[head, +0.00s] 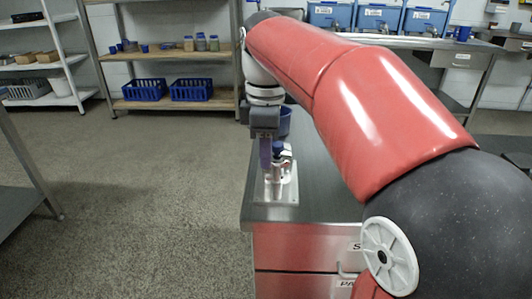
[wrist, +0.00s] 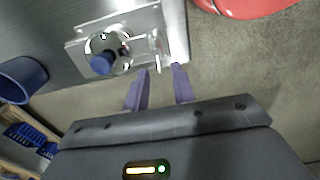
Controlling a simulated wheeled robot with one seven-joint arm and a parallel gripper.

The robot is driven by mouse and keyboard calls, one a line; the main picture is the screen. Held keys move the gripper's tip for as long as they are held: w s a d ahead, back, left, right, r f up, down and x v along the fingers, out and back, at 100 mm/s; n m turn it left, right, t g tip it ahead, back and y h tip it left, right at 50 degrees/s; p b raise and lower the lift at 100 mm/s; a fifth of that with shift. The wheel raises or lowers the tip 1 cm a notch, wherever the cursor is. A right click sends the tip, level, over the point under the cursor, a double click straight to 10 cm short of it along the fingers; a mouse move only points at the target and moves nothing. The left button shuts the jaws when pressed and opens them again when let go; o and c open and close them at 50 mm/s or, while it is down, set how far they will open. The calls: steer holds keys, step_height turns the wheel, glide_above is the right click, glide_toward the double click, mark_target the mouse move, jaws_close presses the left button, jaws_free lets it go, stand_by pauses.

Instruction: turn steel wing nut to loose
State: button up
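The colloid mill, a small steel unit on a pale base plate (head: 288,190), stands near the left edge of the bench top. It also shows at the upper left of the wrist view, with its plate (wrist: 84,46) and a round blue knob (wrist: 102,64). A small bright steel piece (wrist: 158,62), seemingly the wing nut, sticks out from the plate's right side. My gripper (wrist: 162,68) is open, its two purple fingers apart, with that piece close to the fingertips; contact cannot be told. In the head view my gripper (head: 265,152) is beside the mill and partly hides it.
The steel bench (head: 325,190) has drawers in front. Shelves with blue baskets (head: 190,91) stand at the back. The floor to the left is clear.

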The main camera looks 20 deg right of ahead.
step_height(320, 180, up, 7)
steer(key=shift+f, duration=0.1)
stand_by(0.4)
steer(key=s+d+f+m+t, duration=0.2)
steer(key=s+f+m+t, duration=0.3)
steer(key=s+f+m, duration=0.9)
step_height(320, 180, down, 5)
steer(key=shift+s+d+f+t, duration=0.2)
steer(key=shift+s+t, duration=0.1)
steer(key=shift+s, duration=0.6)
steer(key=shift+o, duration=0.3)
